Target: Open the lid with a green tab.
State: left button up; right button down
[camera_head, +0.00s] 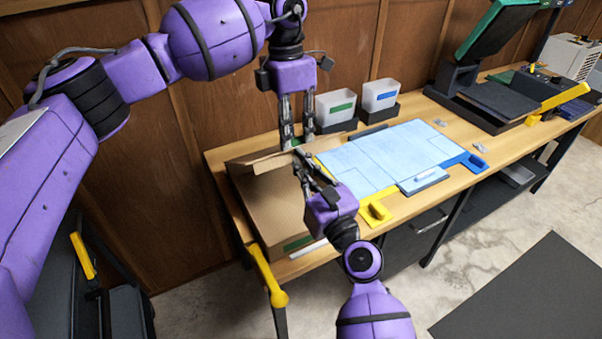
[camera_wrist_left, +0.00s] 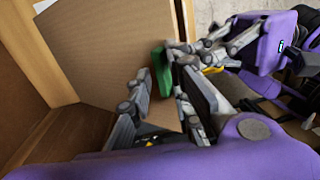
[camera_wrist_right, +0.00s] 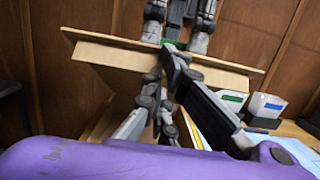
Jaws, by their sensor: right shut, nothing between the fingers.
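The cardboard box (camera_head: 262,205) stands at the left end of the workbench, with a green label (camera_head: 297,243) low on its front. Its cardboard lid (camera_wrist_left: 105,50) looks tilted up; how far is unclear. The lid's edge also shows in the right wrist view (camera_wrist_right: 120,47). The green tab (camera_wrist_left: 165,72) sits at the lid's edge. My left gripper (camera_head: 297,142) points down from above, its fingers apart on either side of the tab; a firm grip does not show. My right gripper (camera_head: 300,156) is shut and empty, its tips close to the lid edge below the tab.
A pale blue mat (camera_head: 390,155) with yellow and blue corner pieces covers the middle of the workbench (camera_head: 480,180). Dark machines stand at the far right. The wood wall (camera_head: 215,175) is close behind the box.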

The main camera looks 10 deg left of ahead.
pick_arm(q)
jog(key=shift+o, duration=0.4)
jog(key=shift+s+f, duration=0.1)
jog(key=shift+f, duration=0.6)
pick_arm(e)
jog(key=shift+a+r, duration=0.25)
jog(key=shift+a, duration=0.2)
jog(key=shift+w+f, duration=0.1)
pick_arm(q)
jog(key=shift+a+r, duration=0.1)
jog(key=shift+r, duration=0.05)
pick_arm(e)
jog(key=shift+f, duration=0.1)
